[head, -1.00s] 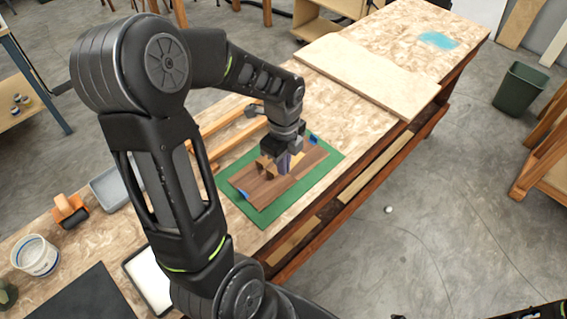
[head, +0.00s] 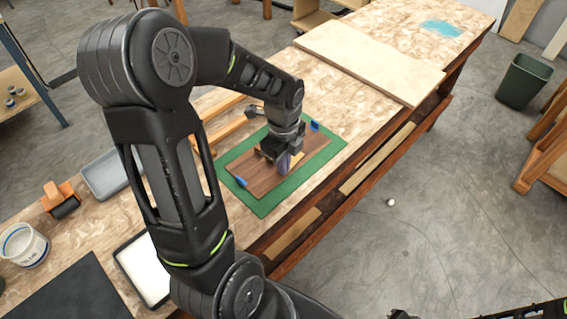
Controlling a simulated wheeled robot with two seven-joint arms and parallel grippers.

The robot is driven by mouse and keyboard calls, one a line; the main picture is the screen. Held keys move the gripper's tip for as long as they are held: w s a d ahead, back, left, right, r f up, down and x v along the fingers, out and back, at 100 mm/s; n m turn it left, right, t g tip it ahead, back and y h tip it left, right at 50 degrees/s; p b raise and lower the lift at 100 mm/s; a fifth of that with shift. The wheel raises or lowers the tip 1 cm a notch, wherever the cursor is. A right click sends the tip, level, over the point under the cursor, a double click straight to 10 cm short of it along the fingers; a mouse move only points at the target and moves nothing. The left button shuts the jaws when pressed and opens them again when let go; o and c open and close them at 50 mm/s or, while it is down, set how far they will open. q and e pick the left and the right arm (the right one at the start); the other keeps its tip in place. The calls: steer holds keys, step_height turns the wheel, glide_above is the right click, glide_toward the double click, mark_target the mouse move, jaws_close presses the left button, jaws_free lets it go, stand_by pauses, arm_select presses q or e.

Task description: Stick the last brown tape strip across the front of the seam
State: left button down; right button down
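A brown wood-grain panel (head: 262,178) lies on a green mat (head: 268,206) on the workbench. Blue tape pieces mark its near left corner (head: 241,182) and its far right corner (head: 314,126). My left gripper (head: 284,165) points down over the middle of the panel, at or just above its surface. A purplish-grey part shows at its fingertips, with a small tan patch (head: 298,158) just beside it. The fingers and wrist hide the seam, and I cannot make out a brown tape strip or whether the fingers are closed. Only dark slivers of my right arm show at the bottom right edge.
A pale board (head: 365,62) lies on the bench beyond the mat. The bench's front edge is close right of the mat.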

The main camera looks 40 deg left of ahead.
arm_select(q)
steer(key=shift+f, duration=0.15)
steer(key=c, duration=2.1)
jaws_free()
steer(key=o, duration=0.5)
steer(key=shift+o, duration=0.4)
steer(key=o, duration=0.4)
steer(key=shift+r+p, duration=2.45)
steer(key=shift+r, duration=0.6)
